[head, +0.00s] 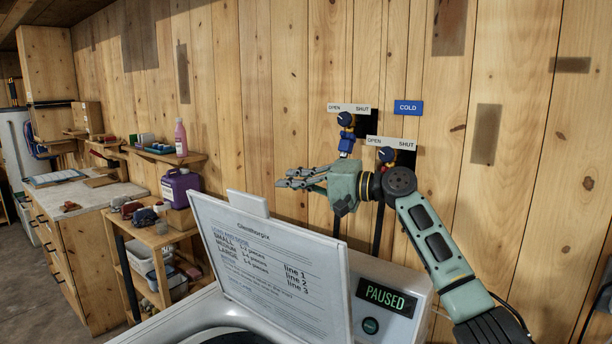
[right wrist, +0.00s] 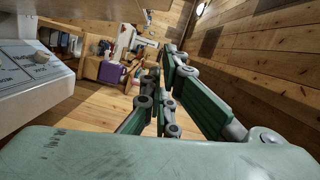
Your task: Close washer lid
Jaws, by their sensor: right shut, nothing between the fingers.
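The washer (head: 205,310) stands at the bottom middle of the head view, with its dark drum opening partly in view. Its lid (head: 265,262) is raised and leans back, its printed inner face toward me. My right gripper (head: 283,180) is behind and above the lid's top edge, near the plank wall, pointing left. It is shut and empty, apart from the lid as far as I can tell. In the right wrist view its green fingers (right wrist: 160,95) show, and part of a white printed panel (right wrist: 38,65) is at the left. My left gripper is not in view.
The washer's control panel shows PAUSED (head: 386,297) right of the lid. Two valves (head: 346,119) with hoses are on the wall behind my right gripper. A wooden shelf (head: 160,235) with a purple jug (head: 181,188) stands to the left. A workbench (head: 75,195) is beyond it.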

